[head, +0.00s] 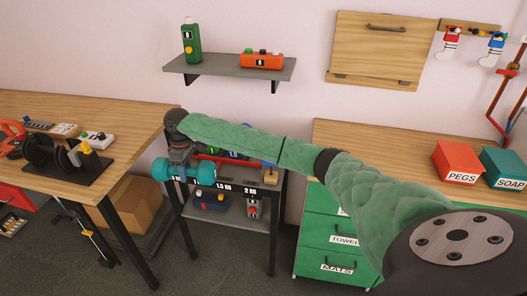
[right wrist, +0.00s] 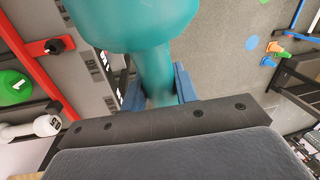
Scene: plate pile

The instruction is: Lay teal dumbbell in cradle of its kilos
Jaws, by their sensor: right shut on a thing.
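The teal dumbbell (head: 206,174) is in my right gripper (head: 183,168), in front of the left part of a dark rack (head: 272,200) in the head view. In the right wrist view, the blue fingers of my right gripper (right wrist: 157,92) are shut on the handle of the teal dumbbell (right wrist: 135,25). The rack's front edge carries weight labels, among them 1.5 KG (head: 223,186) and 2 KG (head: 250,190). The dumbbell and my arm hide parts of the rack's top, so the cradles are not clear. My left gripper is not in view.
A wooden workbench (head: 130,108) stands at left, and a green drawer cabinet (head: 316,235) at right. Small devices stand on the rack's lower shelf (head: 228,210). In the wrist view, a green weight (right wrist: 12,86) and a white dumbbell (right wrist: 45,125) lie at left.

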